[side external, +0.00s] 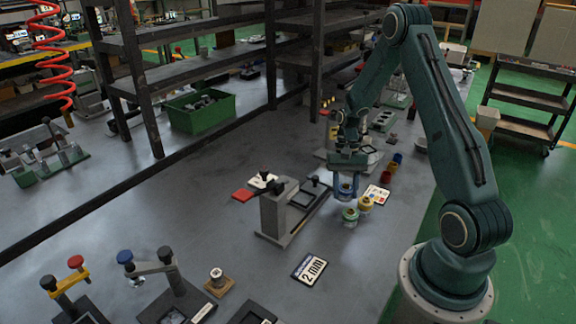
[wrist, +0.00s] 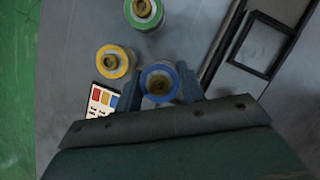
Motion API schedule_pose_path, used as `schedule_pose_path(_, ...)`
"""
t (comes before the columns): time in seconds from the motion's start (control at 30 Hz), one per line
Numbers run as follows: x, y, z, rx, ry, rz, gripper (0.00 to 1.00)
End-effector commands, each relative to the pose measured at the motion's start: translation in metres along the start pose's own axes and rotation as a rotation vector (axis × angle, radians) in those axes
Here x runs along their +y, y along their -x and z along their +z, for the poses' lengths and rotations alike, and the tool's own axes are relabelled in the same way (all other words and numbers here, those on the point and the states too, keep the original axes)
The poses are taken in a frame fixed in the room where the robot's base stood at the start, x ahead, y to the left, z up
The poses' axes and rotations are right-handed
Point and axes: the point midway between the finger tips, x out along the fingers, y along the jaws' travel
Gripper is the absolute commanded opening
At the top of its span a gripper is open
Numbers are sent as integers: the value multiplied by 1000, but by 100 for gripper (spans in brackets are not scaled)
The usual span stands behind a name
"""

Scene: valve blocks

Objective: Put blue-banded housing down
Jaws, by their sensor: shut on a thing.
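The blue-banded housing (wrist: 159,83) is a round metal part with a blue ring, seen from above in the wrist view. My gripper (wrist: 160,88) is shut on it, with one finger on each side. In the side external view my gripper (side external: 346,178) points down over the bench with the blue-banded housing (side external: 346,190) between its fingers. I cannot tell whether its underside touches the bench. A green-banded housing (wrist: 144,13) and a yellow-banded housing (wrist: 115,62) stand close by, apart from it. They also show in the side external view, the green one (side external: 350,216) nearer the camera than the yellow one (side external: 365,203).
A card with coloured squares (side external: 377,195) lies beside the housings. A grey fixture with a black-framed bed (side external: 297,208) stands to the left. Red and blue cups (side external: 389,172) are behind. A "2 mm" card (side external: 309,269) lies in front, with bare bench around it.

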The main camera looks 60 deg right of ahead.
Motion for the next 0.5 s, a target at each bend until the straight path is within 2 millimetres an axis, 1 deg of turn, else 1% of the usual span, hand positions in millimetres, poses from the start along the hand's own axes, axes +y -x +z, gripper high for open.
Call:
schedule_pose_path(0.1, 0, -12, -5, -2, 0, 1, 12)
schedule_pose_path(0.2, 0, -18, -7, 0, 1, 0, 12)
schedule_pose_path(0.5, 0, -19, -8, 1, 1, 0, 12)
